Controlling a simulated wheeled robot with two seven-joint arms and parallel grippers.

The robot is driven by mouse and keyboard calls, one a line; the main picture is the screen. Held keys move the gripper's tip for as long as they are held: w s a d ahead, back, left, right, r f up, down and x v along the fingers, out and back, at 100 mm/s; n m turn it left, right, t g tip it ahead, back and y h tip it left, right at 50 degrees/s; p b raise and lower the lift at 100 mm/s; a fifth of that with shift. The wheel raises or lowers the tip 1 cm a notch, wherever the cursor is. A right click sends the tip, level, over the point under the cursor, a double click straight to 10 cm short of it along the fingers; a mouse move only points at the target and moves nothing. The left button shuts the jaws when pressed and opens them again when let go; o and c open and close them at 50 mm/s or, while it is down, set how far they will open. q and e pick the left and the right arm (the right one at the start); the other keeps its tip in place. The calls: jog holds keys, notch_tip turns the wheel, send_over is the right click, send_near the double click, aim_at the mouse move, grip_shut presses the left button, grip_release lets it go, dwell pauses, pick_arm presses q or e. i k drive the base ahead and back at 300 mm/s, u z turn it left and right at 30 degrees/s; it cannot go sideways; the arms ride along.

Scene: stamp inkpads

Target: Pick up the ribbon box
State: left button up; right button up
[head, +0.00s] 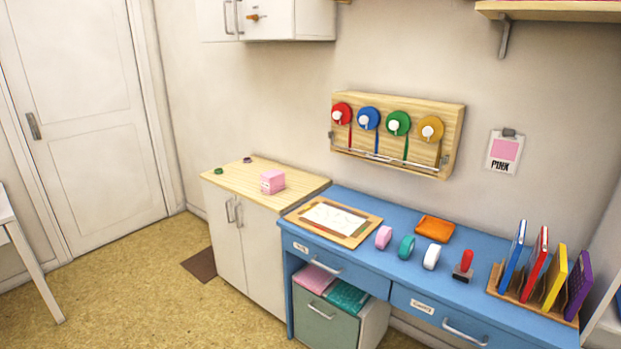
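A small pink box (272,181), the only closed box standing loose in view, sits on the wooden top of a low white cabinet (240,181). No label can be read on it, so I cannot tell for sure that it is the ribbon box. A wooden wall rack (447,137) holds red, blue, green and yellow ribbon spools above the blue desk. Neither of my grippers shows in the head view.
Two small rolls, green (218,171) and purple (247,160), lie near the pink box. Floor (140,285) before the cabinet is mostly clear.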

aim_at(273, 181)
jog(key=z, duration=0.35)
jog(key=i, duration=1.5)
jog(key=u, duration=1.2)
jog(key=i, duration=0.75)
jog(key=u, duration=0.75)
